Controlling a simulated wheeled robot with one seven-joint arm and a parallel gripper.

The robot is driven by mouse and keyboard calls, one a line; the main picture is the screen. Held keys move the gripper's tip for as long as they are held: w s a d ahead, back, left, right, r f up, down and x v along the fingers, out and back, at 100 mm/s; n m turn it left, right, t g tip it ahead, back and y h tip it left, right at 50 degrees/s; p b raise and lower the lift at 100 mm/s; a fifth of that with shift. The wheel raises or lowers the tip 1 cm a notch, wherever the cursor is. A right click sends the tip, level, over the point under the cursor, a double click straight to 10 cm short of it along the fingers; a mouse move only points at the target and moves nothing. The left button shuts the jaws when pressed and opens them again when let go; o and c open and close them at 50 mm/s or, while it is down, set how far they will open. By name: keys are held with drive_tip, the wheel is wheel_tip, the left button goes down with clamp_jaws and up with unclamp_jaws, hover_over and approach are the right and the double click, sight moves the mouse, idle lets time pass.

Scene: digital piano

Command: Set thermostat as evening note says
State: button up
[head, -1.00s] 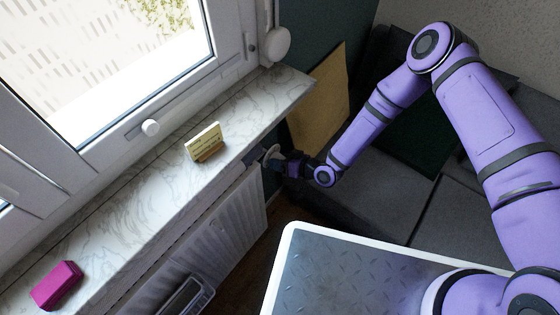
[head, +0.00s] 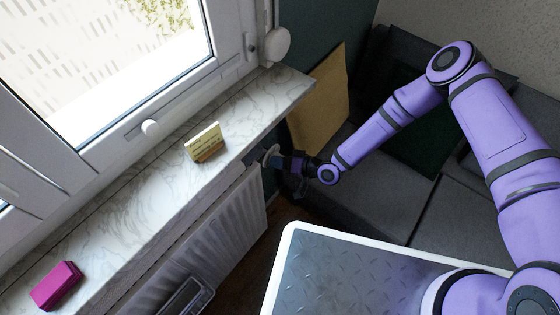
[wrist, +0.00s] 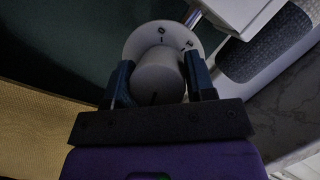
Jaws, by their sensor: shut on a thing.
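The thermostat (wrist: 158,77) is a pale round knob in front of a wider round disc with small dark marks. In the wrist view it sits between the two fingers of my gripper (wrist: 160,84), which are shut on it. A dark pointer line shows on the knob, but the marks are too small to read. In the head view my gripper (head: 280,161) is at the radiator's far end, below the sill, and the thermostat (head: 269,156) is mostly hidden by it. The note (head: 204,142) is a cream card in a wooden holder on the sill; its writing is too small to read.
The marble windowsill (head: 130,205) runs above the white radiator (head: 225,225). A magenta block (head: 57,286) lies on the sill's near end. A brown board (head: 320,105) leans beyond the gripper. A grey sofa (head: 380,200) stands to the right.

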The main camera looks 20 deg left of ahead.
drive_tip(key=shift+d, duration=0.1)
drive_tip(key=o, duration=0.9)
drive_tip(key=v, duration=1)
drive_tip(key=shift+d+r, duration=0.1)
drive_tip(key=shift+d, duration=0.25)
drive_tip(key=shift+w, duration=0.1)
